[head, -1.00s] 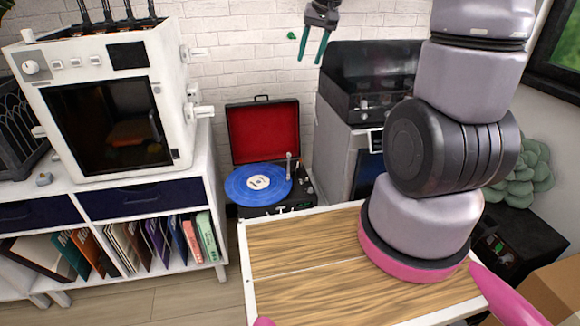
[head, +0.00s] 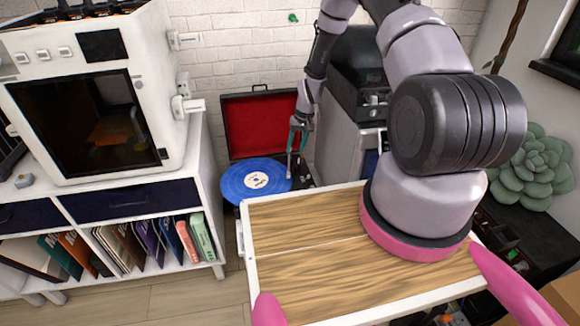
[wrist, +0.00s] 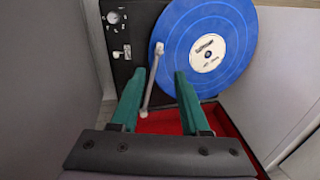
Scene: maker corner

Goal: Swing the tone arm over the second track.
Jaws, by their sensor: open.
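The blue record (head: 255,180) lies on the turntable of the open red-lined case (head: 262,128). In the wrist view the record (wrist: 218,28) has a white label. The thin pale tone arm (wrist: 152,85) runs from a pivot near the red lid to a white end at the record's outer edge; it also shows in the head view (head: 290,166). My gripper (head: 297,150) is over the right side of the turntable. In the wrist view its green fingers (wrist: 161,76) are open, one on each side of the tone arm in the picture. Contact cannot be told.
A control panel with a dial (wrist: 117,17) sits beside the record. A white cabinet (head: 212,200) with a white oven-like machine (head: 165,60) is at left. A grey machine (head: 345,145) stands close at right.

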